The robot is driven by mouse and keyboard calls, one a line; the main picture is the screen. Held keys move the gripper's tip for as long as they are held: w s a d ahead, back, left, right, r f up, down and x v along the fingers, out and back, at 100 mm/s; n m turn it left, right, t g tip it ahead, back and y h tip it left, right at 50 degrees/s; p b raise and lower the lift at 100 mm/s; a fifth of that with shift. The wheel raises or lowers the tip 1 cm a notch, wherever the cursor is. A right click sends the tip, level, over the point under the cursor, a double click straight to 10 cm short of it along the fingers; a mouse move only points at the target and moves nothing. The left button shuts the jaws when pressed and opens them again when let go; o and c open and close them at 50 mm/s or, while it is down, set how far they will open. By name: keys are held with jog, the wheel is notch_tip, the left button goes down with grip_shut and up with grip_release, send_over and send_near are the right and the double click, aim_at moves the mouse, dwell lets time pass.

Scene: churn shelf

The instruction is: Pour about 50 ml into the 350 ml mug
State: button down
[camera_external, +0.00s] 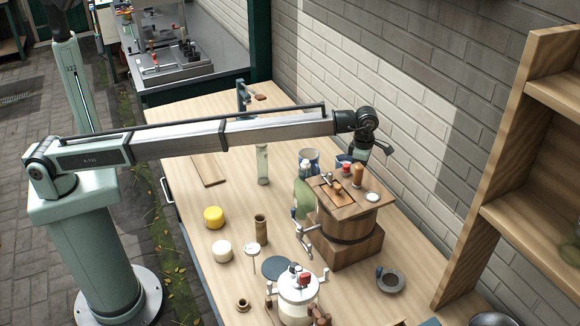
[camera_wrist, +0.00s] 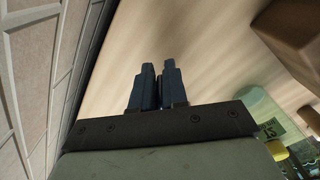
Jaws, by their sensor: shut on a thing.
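My gripper (camera_external: 374,151) is at the far side of the table, near the brick wall, behind the wooden churn. In the wrist view its dark fingers (camera_wrist: 158,85) are close together with a thin dark gap. What they hold cannot be made out. A blue and white mug (camera_external: 309,156) stands behind the churn. A second blue vessel (camera_external: 342,160) is just left of my gripper and partly hidden by items on the churn. No volume marks are readable on either. A green bottle (camera_external: 303,192) stands left of the churn; a greenish bottle also shows in the wrist view (camera_wrist: 262,103).
The wooden churn (camera_external: 350,240) carries small jars and blocks on top. A white crank pot (camera_external: 298,290), a yellow tin (camera_external: 213,217), a brown cylinder (camera_external: 260,229) and a clear bottle (camera_external: 262,165) stand on the table. A wooden shelf (camera_external: 500,215) rises at right.

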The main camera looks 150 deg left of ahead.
jog(key=shift+s+d+r+t+y, duration=0.6)
jog(key=shift+s+r+t, duration=0.05)
jog(key=shift+r+t, duration=0.15)
jog(key=shift+s+d+r+t+y, duration=0.6)
jog(key=shift+s+r+t, duration=0.05)
jog(key=shift+r+t, duration=0.15)
jog(key=shift+s+d+r+t+y, duration=0.45)
jog(key=shift+s+r+t+y, duration=0.15)
jog(key=shift+r, duration=0.1)
jog(key=shift+s+d+r+t+y, duration=0.4)
jog(key=shift+s+r+t+y, duration=0.1)
jog(key=shift+s+r+t, duration=0.15)
jog(key=shift+r, duration=0.1)
jog(key=shift+s+d+r+t+y, duration=0.25)
jog(key=shift+s+r+t+y, duration=0.1)
jog(key=shift+r+t, duration=0.1)
jog(key=shift+s+d+r+t+y, duration=0.2)
jog(key=shift+d+r+t+y, duration=0.05)
jog(key=shift+r+t+y, duration=0.15)
jog(key=shift+s+d+r, duration=0.1)
jog(key=shift+s, duration=0.1)
jog(key=shift+s+d+r+m+t+y, duration=0.15)
jog(key=shift+s+d+r+t+y, duration=0.2)
jog(key=shift+r+t+y, duration=0.25)
jog(key=shift+s+d+r+m+t+y, duration=0.2)
jog(key=shift+s+r+t+y, duration=0.15)
jog(key=shift+t+y, duration=0.35)
jog(key=shift+w, duration=0.1)
